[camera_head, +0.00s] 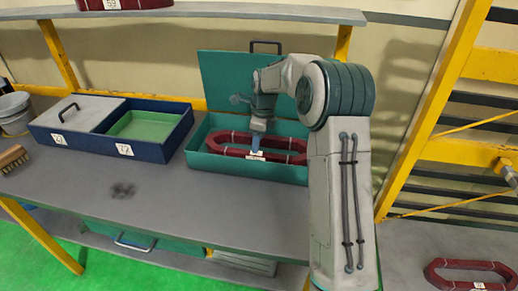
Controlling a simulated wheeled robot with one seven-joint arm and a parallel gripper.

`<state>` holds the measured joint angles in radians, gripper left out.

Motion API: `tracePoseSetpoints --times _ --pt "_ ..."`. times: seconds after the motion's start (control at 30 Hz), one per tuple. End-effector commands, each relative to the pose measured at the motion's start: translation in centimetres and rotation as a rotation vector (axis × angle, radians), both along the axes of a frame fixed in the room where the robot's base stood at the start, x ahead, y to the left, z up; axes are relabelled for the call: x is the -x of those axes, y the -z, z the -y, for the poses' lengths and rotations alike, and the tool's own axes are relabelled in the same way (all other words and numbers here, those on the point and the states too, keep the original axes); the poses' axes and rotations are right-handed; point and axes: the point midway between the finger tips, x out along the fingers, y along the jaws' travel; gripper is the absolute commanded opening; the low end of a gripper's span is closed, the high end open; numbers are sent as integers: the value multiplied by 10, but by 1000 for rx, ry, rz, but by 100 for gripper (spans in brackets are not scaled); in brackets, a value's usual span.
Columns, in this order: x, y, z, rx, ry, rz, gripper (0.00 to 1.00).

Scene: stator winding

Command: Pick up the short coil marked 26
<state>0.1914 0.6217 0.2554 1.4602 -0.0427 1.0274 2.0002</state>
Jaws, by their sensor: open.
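A dark red elongated coil (285,145) with pale ties lies in an open green box (285,175) on the bench. A small white tag is on the coil's near side, partly behind my gripper, and I cannot read its number. My gripper (256,150) points down into the box at the coil's near left part, with open jaws. I cannot tell whether the fingers straddle or touch the coil. Another red coil (470,272) with a white tag lies on a grey surface at the lower right. Part of a red tagged coil (125,4) shows on the upper shelf.
The box's green lid (225,80) stands raised behind it. A blue two-part tray (165,151) stands left, its left part under a grey lid (80,112) with a handle. A brush (12,158) lies at the far left. The bench front (190,205) is clear except a dark smudge.

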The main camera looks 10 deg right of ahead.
Motion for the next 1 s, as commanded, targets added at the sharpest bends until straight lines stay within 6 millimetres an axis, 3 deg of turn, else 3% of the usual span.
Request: tracePoseSetpoints --times 0.27,0.53,0.83,0.87,1.0 --pt "1 22 -2 0 0 -3 50" --pt "1 60 -5 -1 -1 -3 50" --pt "1 66 -6 0 -2 0 50" --pt "1 66 -6 0 -1 0 44" --pt "1 66 -6 0 -1 0 6"
